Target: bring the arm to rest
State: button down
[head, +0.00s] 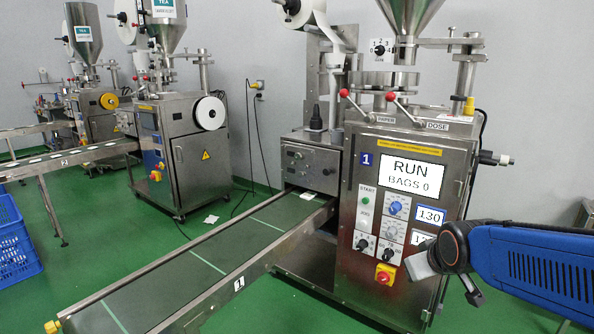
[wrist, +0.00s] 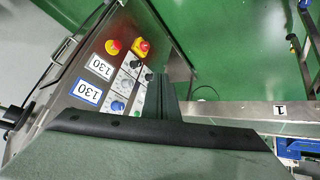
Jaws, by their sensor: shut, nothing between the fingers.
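My arm (head: 535,262), with a blue link and a black joint, reaches in from the right edge in the head view. My gripper (head: 418,266) is in front of the lower right of machine 1's control panel (head: 350,215). In the wrist view my gripper (wrist: 160,97) shows as dark fingers close together, shut and empty, with the panel beyond to the left. The gripper partly hides the panel's lower number display in the head view. Whether it touches the panel cannot be told.
Machine 1's screen (head: 411,176) reads RUN, BAGS 0. Its conveyor (head: 190,270) runs to the lower left, with a small white item (head: 308,196) near its upper end. Machine 2 (head: 182,150) stands behind at left. A blue crate (head: 18,245) is at the left edge. Green floor lies between.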

jog(key=s+m+g, duration=0.3)
jog(key=s, duration=1.7)
jog(key=shift+d+f, duration=0.2)
jog(key=shift+f, duration=0.1)
jog(key=shift+w, duration=0.1)
dwell(2.3)
